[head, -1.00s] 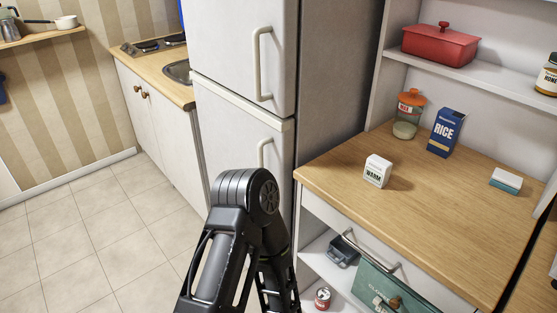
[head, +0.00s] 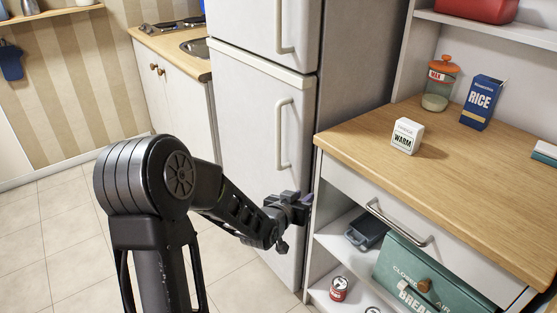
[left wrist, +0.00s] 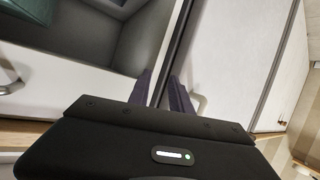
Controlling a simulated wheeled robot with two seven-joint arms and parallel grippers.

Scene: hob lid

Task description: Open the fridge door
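The white fridge stands left of the wooden-topped cabinet. Its upper door (head: 262,30) and lower door (head: 245,120) are both closed, each with a pale vertical bar handle. The lower handle (head: 281,135) is clear of my arm in the head view. My left gripper (head: 303,201) is below that handle, in front of the lower door's right edge and close to the cabinet's side. In the left wrist view its two dark fingers (left wrist: 160,92) are apart, with nothing seen between them. A pale curved piece, probably the handle (left wrist: 200,102), shows beside the right finger. My right gripper is not in view.
The cabinet (head: 440,165) has a drawer with a bar handle (head: 398,226) and open shelves holding a green box (head: 425,280) and a red can (head: 338,289). A jar, rice box and white carton stand on top. The tiled floor (head: 45,245) at left is clear.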

